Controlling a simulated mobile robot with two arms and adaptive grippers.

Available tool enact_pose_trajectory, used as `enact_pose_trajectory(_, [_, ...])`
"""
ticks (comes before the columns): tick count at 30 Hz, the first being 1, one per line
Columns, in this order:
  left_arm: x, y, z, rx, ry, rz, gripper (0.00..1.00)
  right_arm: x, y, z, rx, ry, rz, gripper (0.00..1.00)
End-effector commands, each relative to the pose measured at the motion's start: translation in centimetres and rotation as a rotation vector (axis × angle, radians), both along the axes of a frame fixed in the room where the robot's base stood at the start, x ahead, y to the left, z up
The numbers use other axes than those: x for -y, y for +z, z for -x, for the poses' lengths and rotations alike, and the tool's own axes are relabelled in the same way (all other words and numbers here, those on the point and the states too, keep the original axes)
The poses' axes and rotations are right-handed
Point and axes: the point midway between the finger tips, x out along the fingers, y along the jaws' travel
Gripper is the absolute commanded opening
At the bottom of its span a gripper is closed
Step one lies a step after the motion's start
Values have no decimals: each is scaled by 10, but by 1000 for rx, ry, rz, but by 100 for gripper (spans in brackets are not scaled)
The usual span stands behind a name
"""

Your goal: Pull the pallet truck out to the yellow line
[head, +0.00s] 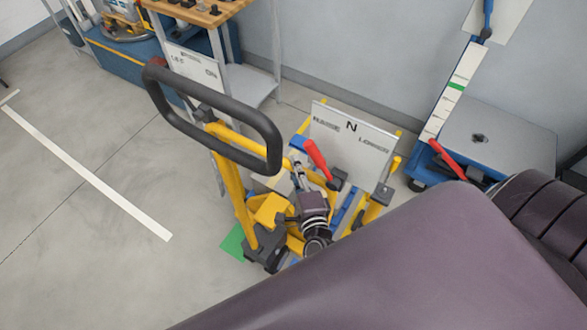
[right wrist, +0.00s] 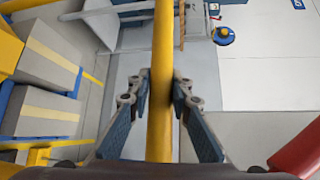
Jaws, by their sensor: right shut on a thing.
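The yellow pallet truck (head: 233,190) stands mid-view in the head view, its black loop handle (head: 270,150) raised toward me. My right gripper (head: 297,167) is low behind the handle, beside a red lever (head: 317,158). In the right wrist view my right gripper (right wrist: 160,98) has its fingers on both sides of a yellow bar (right wrist: 161,60), which appears to be part of the truck. The exact grip point is partly hidden in the head view. A pale off-white line (head: 90,175) runs along the floor at the left; no clearly yellow line shows. My left gripper is out of view.
A bench with a wooden top (head: 205,12) and a grey wall lie beyond. A blue-framed platform (head: 495,140) stands at the right. A green patch (head: 233,243) lies by the truck. Floor at the left is clear.

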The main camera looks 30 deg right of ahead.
Motion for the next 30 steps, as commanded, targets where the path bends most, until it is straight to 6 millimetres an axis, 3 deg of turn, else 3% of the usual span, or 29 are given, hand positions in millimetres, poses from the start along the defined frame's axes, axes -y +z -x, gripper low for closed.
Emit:
enact_pose_trajectory(6, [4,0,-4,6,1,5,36,-2,0,1,-1,1,-3,0])
enact_pose_trajectory(7, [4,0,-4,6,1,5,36,-2,0,1,-1,2,-5,22])
enact_pose_trajectory(11, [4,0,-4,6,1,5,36,-2,-1,1,-2,2,-4,37])
enact_pose_trajectory(22, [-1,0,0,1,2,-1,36,-3,-1,6,-4,2,-3,37])
enact_pose_trajectory(30, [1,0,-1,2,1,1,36,-15,5,51,-6,3,-5,37])
